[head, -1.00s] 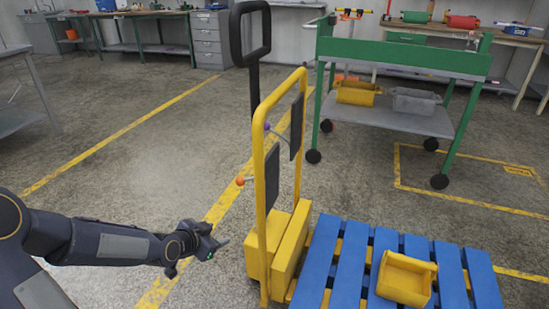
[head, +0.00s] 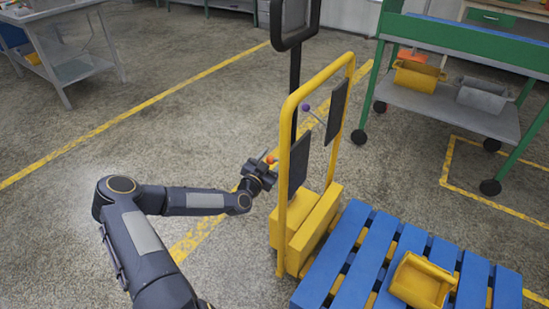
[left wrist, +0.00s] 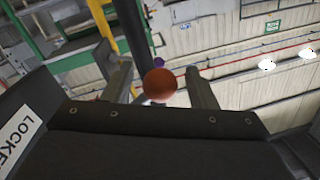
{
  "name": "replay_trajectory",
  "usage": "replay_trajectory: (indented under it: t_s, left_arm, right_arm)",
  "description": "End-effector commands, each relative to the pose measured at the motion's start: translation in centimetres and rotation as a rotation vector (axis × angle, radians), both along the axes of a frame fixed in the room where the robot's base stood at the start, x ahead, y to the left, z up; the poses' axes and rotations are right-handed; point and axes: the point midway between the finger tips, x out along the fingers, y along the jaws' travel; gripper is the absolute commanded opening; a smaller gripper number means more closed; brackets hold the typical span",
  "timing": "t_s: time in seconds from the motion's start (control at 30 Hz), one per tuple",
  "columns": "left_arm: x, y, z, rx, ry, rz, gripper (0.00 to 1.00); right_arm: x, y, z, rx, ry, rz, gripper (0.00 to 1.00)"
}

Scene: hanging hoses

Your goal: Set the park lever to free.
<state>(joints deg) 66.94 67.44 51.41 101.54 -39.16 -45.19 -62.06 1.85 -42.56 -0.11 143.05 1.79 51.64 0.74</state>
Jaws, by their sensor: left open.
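A yellow pallet truck (head: 305,225) stands at centre in the head view, with dark panels in its upright frame. One lever has an orange knob (head: 270,159) on the near left side; another has a purple knob (head: 306,108) higher up. I cannot tell by sight which is the park lever. My left gripper (head: 262,165) is open at the orange knob. In the left wrist view the orange knob (left wrist: 160,85) shows between the two fingers, with the purple knob (left wrist: 158,62) beyond. A white label reading "LOCKE", cut off, (left wrist: 18,132) is at left. My right gripper is not in view.
A black handle (head: 295,40) rises above the truck. A blue pallet (head: 345,255) carrying a yellow bin (head: 422,282) lies at the right. A green cart (head: 455,45) stands behind.

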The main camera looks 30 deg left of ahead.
Motion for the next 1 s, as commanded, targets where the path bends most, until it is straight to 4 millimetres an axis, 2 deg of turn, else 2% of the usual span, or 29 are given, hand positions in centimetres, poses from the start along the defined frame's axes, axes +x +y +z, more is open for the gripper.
replay_trajectory:
  t_s: [0.13,0.43,0.83,1.0]
  left_arm:
    - [1.3,0.0,0.0,-0.002,0.0,0.0,0.52]
    - [1.6,0.0,0.0,-0.001,0.001,-0.001,0.52]
    - [1.6,0.0,0.0,-0.001,0.001,-0.001,0.01]
    - [1.6,0.0,0.0,0.0,0.001,-0.001,0.0]
  right_arm:
    - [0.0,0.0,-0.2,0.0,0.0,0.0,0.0]
    - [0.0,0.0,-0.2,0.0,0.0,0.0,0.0]
    - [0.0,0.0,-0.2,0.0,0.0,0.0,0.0]
    - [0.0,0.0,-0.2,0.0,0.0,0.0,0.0]
